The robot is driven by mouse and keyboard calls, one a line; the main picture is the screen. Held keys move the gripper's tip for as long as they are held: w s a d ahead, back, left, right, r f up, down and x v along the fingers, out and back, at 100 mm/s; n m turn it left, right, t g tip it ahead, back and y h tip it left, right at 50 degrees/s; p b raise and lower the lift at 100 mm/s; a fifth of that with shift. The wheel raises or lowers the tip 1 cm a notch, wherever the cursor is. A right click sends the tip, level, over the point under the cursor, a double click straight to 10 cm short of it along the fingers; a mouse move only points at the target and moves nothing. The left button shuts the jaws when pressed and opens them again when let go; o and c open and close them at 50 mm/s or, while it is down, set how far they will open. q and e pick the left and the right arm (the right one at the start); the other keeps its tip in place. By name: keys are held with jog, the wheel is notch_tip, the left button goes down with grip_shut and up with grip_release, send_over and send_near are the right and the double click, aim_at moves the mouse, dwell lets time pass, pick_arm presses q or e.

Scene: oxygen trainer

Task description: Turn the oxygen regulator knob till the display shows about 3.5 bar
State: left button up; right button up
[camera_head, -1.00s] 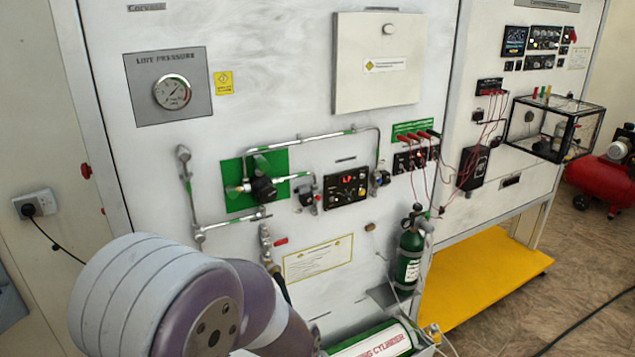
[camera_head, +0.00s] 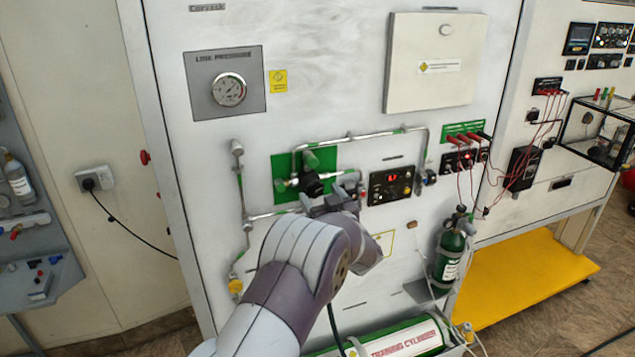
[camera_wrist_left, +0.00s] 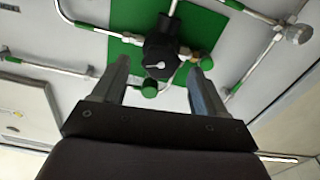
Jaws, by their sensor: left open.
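The oxygen regulator with its black knob (camera_head: 313,185) is mounted on a green plate (camera_head: 284,167) on the white panel. In the left wrist view the black knob (camera_wrist_left: 160,55), with a pale pointer mark, lies ahead of and between the fingers. My left gripper (camera_wrist_left: 160,78) is open and empty, and appears a little short of the knob. In the head view the left gripper (camera_head: 330,195) is just below and right of the knob and partly covers the regulator. The small display (camera_head: 391,184) shows red characters too small to read. My right gripper is not in view.
Metal pipes (camera_head: 360,136) run around the regulator. A line pressure gauge (camera_head: 229,90) is at the upper left. A green bottle (camera_head: 450,252) stands at the right, and a training cylinder (camera_head: 400,342) lies below. Red leads (camera_head: 480,170) hang farther right.

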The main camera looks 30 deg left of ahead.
aim_at(315, 189)
pick_arm(q)
jog(key=x, duration=0.2)
jog(key=shift+a+r+p, duration=0.1)
jog(key=shift+a+p, duration=0.2)
jog(key=shift+p, duration=0.05)
jog(key=shift+w, duration=0.15)
jog(key=c, duration=1.1)
jog(key=shift+o, duration=0.2)
